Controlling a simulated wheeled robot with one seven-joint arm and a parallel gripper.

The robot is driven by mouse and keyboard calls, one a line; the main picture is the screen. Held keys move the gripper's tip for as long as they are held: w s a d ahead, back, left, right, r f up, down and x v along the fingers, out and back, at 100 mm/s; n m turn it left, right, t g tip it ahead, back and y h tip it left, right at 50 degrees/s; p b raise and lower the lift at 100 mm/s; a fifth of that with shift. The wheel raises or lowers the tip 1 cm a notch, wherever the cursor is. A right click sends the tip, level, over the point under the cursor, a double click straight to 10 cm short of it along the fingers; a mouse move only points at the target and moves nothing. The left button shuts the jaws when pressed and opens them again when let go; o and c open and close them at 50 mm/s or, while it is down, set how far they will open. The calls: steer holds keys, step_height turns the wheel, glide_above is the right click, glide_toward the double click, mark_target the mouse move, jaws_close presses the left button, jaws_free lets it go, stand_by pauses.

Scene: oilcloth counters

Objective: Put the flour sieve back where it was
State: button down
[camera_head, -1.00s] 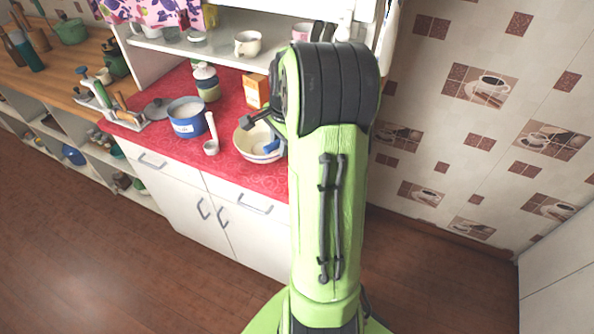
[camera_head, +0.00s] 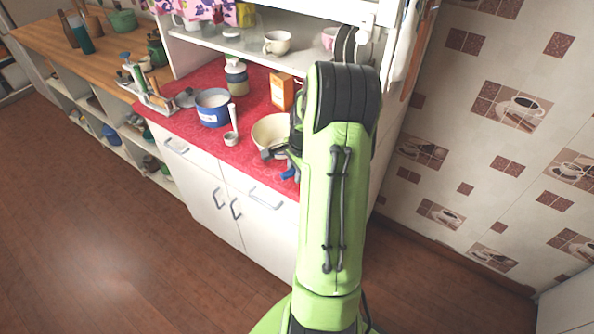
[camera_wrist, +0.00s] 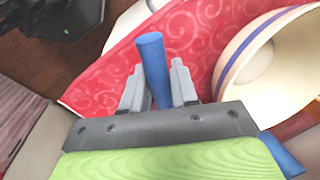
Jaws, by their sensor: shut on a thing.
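My gripper (camera_wrist: 155,80) is shut on a blue rod-like handle (camera_wrist: 153,62), which I take to be the handle of the flour sieve. The handle stands out between the two grey fingers in the wrist view. Another blue piece (camera_wrist: 283,157) shows at the lower right there; I cannot tell if it is the same thing. In the head view a blue part (camera_head: 290,172) shows beside my gripper (camera_head: 277,153), near the counter's front edge. The rest of the sieve is hidden. A cream bowl (camera_head: 268,130) with a blue band stands close to my gripper.
The red counter (camera_head: 190,128) also holds a blue pot (camera_head: 212,112), a white ladle (camera_head: 233,128), a jar (camera_head: 237,78) and an orange box (camera_head: 283,92). A shelf with cups (camera_head: 277,42) hangs above. Open floor (camera_head: 110,220) lies in front.

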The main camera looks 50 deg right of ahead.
steer(key=c, duration=0.9)
jaws_free()
steer(key=shift+f, duration=0.1)
steer(key=shift+o, duration=0.2)
step_height(320, 180, up, 12)
steer(key=s+p, duration=0.2)
steer(key=w+a+r+n, duration=0.1)
steer(key=a+r+n, duration=0.5)
steer(key=a, duration=0.5)
steer(key=s+a+r+n+t, duration=0.1)
steer(key=s+a+n, duration=0.5)
steer(key=a, duration=0.4)
steer(key=s+a+r+n+t, duration=0.2)
steer(key=s+a+n, duration=0.4)
steer(key=a+n, duration=0.3)
steer(key=shift+s+a+n+y, duration=0.25)
steer(key=shift+a+n+y, duration=0.05)
steer(key=shift+a, duration=0.05)
